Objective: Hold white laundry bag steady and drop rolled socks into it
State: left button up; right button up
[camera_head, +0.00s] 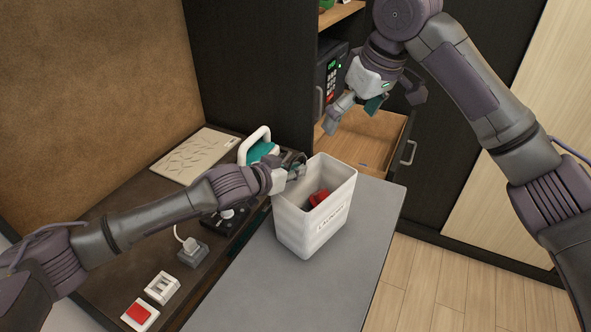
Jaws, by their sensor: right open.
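The white laundry bag (308,228), a box-shaped container with dark lettering on its front, stands upright on the grey counter mat. A red rolled bundle, which looks like the socks (318,197), lies inside it, partly hidden by the front wall. My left gripper (298,172) is at the bag's left rim and appears closed on it; its fingertips are small and partly hidden. My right gripper (355,114) is open and empty, above and behind the bag, over the open drawer.
An open wooden drawer (372,140) is behind the bag, beside a dark safe (330,75). A teal-and-white iron-like object (258,150), a patterned board (196,155) and switches are at left. The grey surface (255,290) in front of the bag is clear.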

pick_arm(q)
jog(key=o, duration=0.3)
jog(key=shift+o, duration=0.2)
jog(key=v, duration=1.2)
